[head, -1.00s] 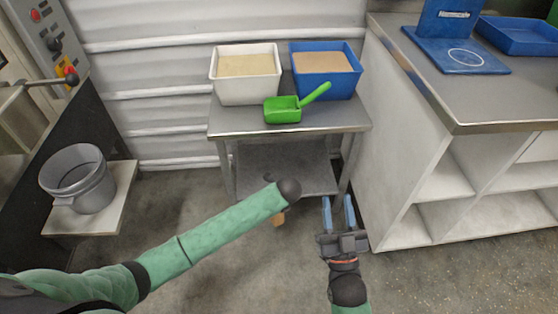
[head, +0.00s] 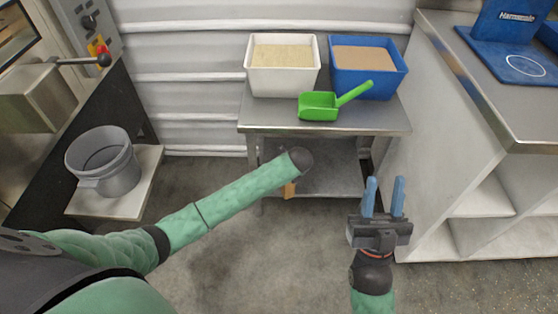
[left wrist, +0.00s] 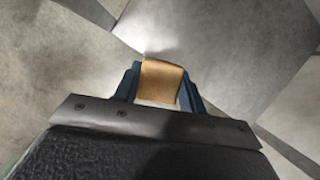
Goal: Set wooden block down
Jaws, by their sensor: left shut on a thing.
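The wooden block (left wrist: 162,82) is tan and sits between the two dark blue fingers of my left gripper (left wrist: 160,90) in the left wrist view. The gripper is shut on it. In the head view only a small part of the block (head: 289,190) shows below the end of my left arm, at the front edge of the small table's lower shelf. My left gripper is hidden there behind the arm. I cannot tell whether the block touches the shelf. My right gripper (head: 384,197) is open and empty, between the small table and the white-sided counter.
The small metal table (head: 270,130) holds a white bin (head: 283,82), a blue bin (head: 368,85) and a green scoop (head: 318,106). Its lower shelf (head: 335,172) looks bare where visible. A grey bucket (head: 104,160) stands on a platform at left. The counter (head: 465,85) is at right.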

